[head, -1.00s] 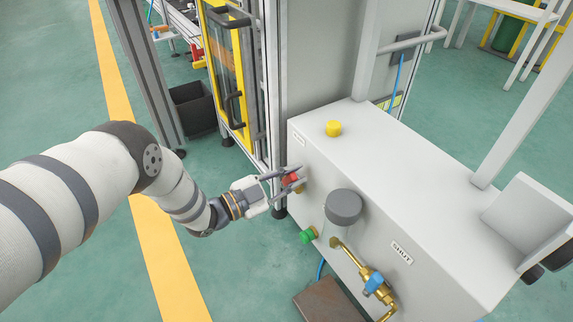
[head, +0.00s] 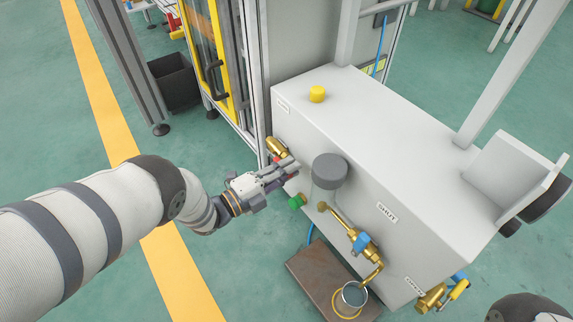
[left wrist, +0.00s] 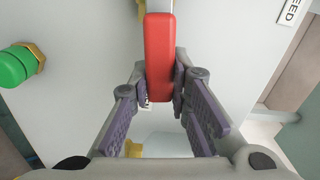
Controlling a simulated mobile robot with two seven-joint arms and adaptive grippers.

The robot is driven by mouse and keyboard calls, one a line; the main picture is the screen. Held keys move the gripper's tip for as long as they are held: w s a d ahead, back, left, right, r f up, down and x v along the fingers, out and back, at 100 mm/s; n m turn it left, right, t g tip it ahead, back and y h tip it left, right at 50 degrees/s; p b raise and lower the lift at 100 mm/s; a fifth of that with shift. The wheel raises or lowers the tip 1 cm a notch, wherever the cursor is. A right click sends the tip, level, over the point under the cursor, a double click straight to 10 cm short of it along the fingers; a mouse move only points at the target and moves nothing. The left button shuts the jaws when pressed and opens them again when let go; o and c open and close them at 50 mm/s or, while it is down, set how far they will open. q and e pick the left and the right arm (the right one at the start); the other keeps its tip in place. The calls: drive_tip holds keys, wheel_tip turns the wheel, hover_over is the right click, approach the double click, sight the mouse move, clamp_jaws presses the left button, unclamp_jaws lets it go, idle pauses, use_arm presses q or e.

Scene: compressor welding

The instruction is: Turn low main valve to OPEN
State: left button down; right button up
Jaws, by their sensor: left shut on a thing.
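A valve with a brass body (head: 277,147) sits on the left end of the front face of the pale grey box (head: 400,130). Its red handle (left wrist: 158,55) stands upright in the left wrist view, between my finger pads. My left gripper (head: 286,169) is shut on this red handle, just below the brass body. In the head view the fingers hide most of the handle. No label beside this valve is readable in the head view. My right gripper is not in view.
A green knob (head: 297,201), a grey round cap (head: 329,170) and a blue-handled brass valve (head: 362,243) sit on the box's front, right of my left gripper. A brown plate (head: 315,275) lies on the floor.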

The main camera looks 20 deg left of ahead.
use_arm(q)
drive_tip(key=shift+a+f+m, duration=0.1)
drive_tip(key=shift+f+m, duration=0.5)
drive_tip(key=shift+m, duration=0.1)
drive_tip(key=c, duration=1.5)
unclamp_jaws()
drive_tip(key=shift+a, duration=0.1)
drive_tip(key=v, duration=1.2)
